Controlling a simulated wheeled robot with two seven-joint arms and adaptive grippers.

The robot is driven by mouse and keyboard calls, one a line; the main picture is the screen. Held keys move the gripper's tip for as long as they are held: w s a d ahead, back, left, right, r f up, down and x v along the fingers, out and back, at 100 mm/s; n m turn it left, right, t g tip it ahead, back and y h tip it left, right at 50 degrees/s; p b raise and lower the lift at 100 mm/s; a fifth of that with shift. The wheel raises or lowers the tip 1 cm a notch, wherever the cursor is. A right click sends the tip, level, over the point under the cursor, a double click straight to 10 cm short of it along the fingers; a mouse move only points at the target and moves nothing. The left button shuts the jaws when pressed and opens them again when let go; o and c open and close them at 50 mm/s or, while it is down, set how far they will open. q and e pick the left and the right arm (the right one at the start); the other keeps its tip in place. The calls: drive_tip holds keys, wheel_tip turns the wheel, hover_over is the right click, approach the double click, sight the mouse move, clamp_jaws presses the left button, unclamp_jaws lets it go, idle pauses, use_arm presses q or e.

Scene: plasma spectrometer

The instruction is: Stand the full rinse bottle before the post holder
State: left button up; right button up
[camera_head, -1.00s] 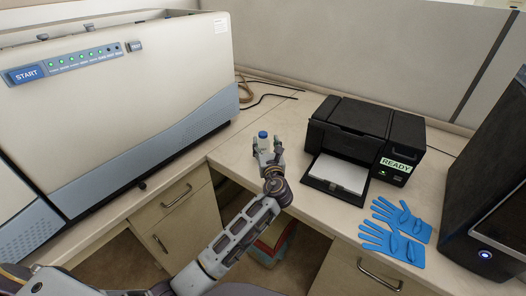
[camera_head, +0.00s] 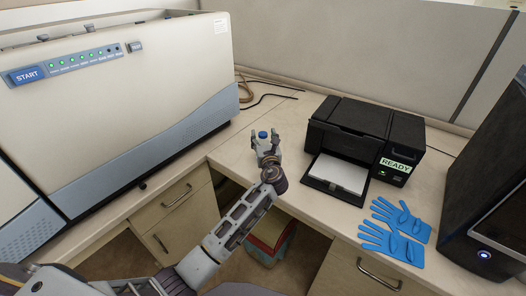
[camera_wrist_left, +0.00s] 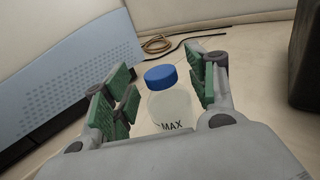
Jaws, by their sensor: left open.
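The rinse bottle (camera_wrist_left: 168,105) is a clear bottle with a blue cap and a "MAX" mark. It stands upright on the counter between the open fingers of my left gripper (camera_wrist_left: 158,92); a gap shows on each side of it. In the head view the blue cap (camera_head: 263,134) shows above my left gripper (camera_head: 266,143), and the gripper hides most of the bottle's body. I cannot make out a post holder in either view. My right gripper is not in view.
The large spectrometer (camera_head: 120,110) stands at left. A black printer (camera_head: 365,135) stands right of the bottle, its paper tray out. Blue gloves (camera_head: 400,230) lie at the front right, beside a black computer case (camera_head: 490,180). Cables (camera_head: 265,97) lie behind. Counter around the bottle is clear.

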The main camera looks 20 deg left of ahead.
use_arm(q)
drive_tip(key=shift+w+a, duration=0.2)
drive_tip(key=shift+w, duration=0.25)
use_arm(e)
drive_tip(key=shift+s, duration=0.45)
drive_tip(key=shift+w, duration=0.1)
use_arm(q)
drive_tip(key=shift+c, duration=0.2)
drive_tip(key=c, duration=1.2)
clamp_jaws()
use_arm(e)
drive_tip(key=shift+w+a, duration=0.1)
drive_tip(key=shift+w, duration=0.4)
